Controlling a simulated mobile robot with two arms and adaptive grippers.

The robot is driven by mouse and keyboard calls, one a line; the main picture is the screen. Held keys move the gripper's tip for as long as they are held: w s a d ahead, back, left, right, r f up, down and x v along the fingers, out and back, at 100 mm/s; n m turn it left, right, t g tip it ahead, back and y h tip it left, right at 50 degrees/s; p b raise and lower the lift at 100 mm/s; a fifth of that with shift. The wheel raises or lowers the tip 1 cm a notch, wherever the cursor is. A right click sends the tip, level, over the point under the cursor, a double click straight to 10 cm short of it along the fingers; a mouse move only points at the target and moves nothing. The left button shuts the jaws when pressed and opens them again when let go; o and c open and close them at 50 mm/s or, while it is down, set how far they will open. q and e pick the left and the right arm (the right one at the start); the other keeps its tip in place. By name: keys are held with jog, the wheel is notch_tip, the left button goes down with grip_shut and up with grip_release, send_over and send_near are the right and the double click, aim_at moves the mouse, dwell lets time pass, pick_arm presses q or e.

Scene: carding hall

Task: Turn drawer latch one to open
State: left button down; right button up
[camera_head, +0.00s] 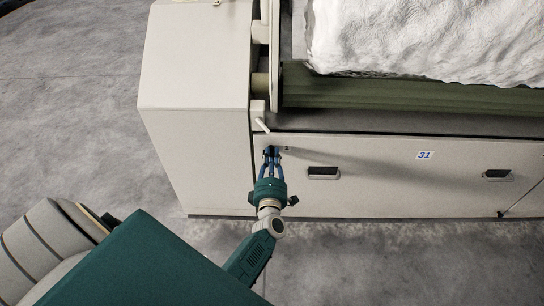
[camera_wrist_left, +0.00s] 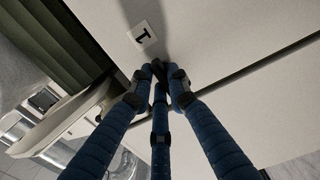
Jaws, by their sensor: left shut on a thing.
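My left gripper (camera_head: 271,152) reaches up to the upper left corner of the pale drawer front (camera_head: 380,160). Its blue fingers are closed together at the panel. In the left wrist view the fingertips (camera_wrist_left: 160,78) meet on a small dark part beside a white tag marked 1 (camera_wrist_left: 143,33). This dark part is drawer latch one (camera_wrist_left: 158,66), mostly hidden by the fingers, so its turn angle cannot be told. My right gripper is not in view.
The drawer front has two recessed handles, left (camera_head: 323,173) and right (camera_head: 497,175), and a label 31 (camera_head: 424,155). A pale lever (camera_head: 262,125) sticks out just above my gripper. A green roller (camera_head: 400,95) and white fibre (camera_head: 430,40) lie above. The grey floor (camera_head: 400,260) in front is clear.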

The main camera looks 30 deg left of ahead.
pick_arm(q)
jog(key=c, duration=1.7)
grip_release()
jog(key=shift+d, duration=0.1)
jog(key=shift+o, duration=0.2)
jog(key=v, duration=0.7)
jog(key=shift+s, duration=0.3)
jog(key=shift+d+f, duration=0.1)
